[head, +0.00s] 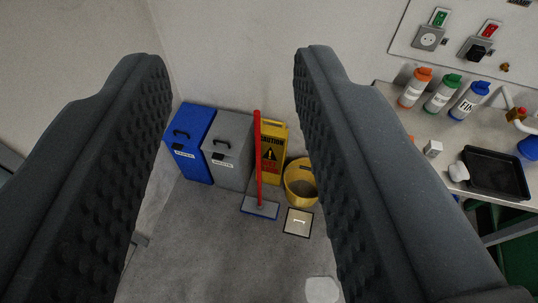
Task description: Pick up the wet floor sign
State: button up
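The yellow wet floor sign (275,152) stands upright against the back wall, with "CAUTION" and a warning triangle on its face. A red mop handle (258,155) stands in front of its left edge and hides part of it. My gripper (235,85) is open and empty, with one dark padded finger on each side of the picture. The sign shows in the gap between the fingers, nearer the right one, and well beyond the fingertips.
Blue (190,145) and grey (230,150) bins stand left of the sign. A yellow bucket (300,185) stands at its right. A square floor plate (298,222) lies in front.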

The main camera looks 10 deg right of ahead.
aim_at(274, 139)
jog(key=u, duration=0.3)
jog(key=i, duration=2.25)
jog(key=z, duration=0.95)
